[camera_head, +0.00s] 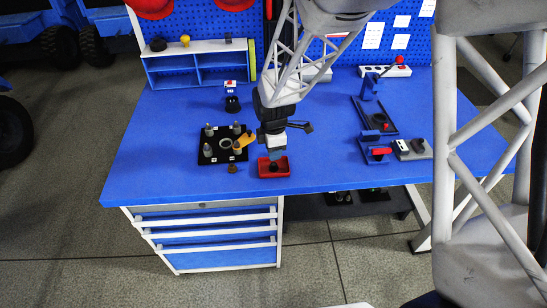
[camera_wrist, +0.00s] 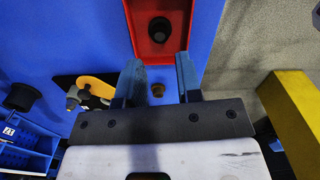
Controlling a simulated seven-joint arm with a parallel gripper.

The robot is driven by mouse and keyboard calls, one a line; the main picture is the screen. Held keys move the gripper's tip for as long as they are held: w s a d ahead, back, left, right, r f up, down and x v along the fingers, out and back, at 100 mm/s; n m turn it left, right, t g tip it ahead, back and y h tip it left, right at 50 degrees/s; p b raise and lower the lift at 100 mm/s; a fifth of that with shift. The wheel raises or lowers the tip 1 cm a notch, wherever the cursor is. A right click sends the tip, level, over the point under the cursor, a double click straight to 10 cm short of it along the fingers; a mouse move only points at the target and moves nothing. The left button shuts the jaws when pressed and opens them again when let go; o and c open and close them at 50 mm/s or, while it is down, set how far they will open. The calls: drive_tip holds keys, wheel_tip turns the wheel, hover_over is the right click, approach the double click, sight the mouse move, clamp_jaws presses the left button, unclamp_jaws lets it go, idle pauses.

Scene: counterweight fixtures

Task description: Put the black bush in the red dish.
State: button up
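The red dish (camera_head: 264,173) lies near the front edge of the blue bench; it also shows at the top of the wrist view (camera_wrist: 137,20). A round black bush (camera_wrist: 160,30) with a hole sits inside the dish, and shows as a dark spot in the head view. My gripper (camera_head: 276,154) hangs just over the dish's back side. In the wrist view its two blue fingers (camera_wrist: 160,75) are apart with nothing gripped. A small brown bush (camera_wrist: 157,90) shows between them but stands on the bench below, left of the dish in the head view (camera_head: 233,169).
A black board (camera_head: 207,157) with several grey pegs and an orange piece (camera_head: 245,141) lies left of my gripper. A small stand (camera_head: 232,103) is behind it. A blue shelf (camera_head: 200,66) stands at the back. Lever fixtures (camera_head: 378,152) are at the right. The bench's front left is clear.

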sight(275, 166)
wheel_tip(275, 166, up, 6)
drive_tip(key=shift+r, duration=0.15)
idle(0.8)
drive_tip(key=s+d+r+m+t, duration=0.1)
drive_tip(key=s+d+r+m, duration=0.3)
drive_tip(key=s+r+m, duration=0.2)
drive_tip(key=s+d+r+m, duration=0.4)
drive_tip(key=s+r+m, duration=0.2)
drive_tip(key=s, duration=0.5)
drive_tip(key=s+d+r+m+t, duration=0.1)
drive_tip(key=s+d+r+m, duration=0.3)
drive_tip(key=s, duration=0.5)
drive_tip(key=shift+s+d+r+m+t, duration=0.3)
drive_tip(key=shift+r+m, duration=0.7)
drive_tip(key=shift+m, duration=0.9)
